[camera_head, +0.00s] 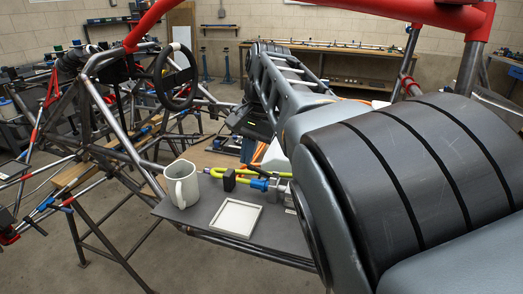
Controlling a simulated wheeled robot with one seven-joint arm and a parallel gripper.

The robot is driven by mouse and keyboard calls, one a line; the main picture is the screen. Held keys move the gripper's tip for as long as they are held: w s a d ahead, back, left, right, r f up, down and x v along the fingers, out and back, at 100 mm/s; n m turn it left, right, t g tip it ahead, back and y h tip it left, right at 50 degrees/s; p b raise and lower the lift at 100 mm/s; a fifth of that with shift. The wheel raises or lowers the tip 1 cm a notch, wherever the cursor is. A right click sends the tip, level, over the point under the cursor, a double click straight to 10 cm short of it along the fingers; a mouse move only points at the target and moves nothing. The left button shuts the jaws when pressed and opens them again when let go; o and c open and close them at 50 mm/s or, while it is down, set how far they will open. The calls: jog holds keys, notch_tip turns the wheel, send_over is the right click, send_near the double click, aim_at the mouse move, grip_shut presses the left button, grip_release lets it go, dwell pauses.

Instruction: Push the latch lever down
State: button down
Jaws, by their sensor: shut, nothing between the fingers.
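A small metal latch assembly with a yellow-green bar (219,172), a black block (229,180) and a blue part (259,184) is at the back of a dark grey shelf (199,225). Which of these parts is the latch lever, and its exact angle, I cannot tell at this size. My arm fills the right side and reaches away toward the back, beside the latch. I cannot make out my gripper's fingers. Part of the area right of the latch is hidden behind my arm.
A pale mug (182,186) stands on the shelf left of the latch. A shallow white square tray (236,218) lies in front of the latch. Steel chassis tubes (112,157), a steering wheel (176,76) and a red overhead tube (342,8) surround the shelf. A workbench (345,65) stands behind.

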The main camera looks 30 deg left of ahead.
jog(key=shift+a, duration=0.1)
jog(key=shift+d+p, duration=0.35)
jog(key=shift+p, duration=0.55)
jog(key=shift+w+d+f, duration=0.1)
jog(key=shift+d+f+p, duration=0.1)
jog(key=shift+d+p, duration=0.15)
jog(key=shift+p, duration=0.5)
jog(key=shift+d+f, duration=0.1)
jog(key=shift+f, duration=0.1)
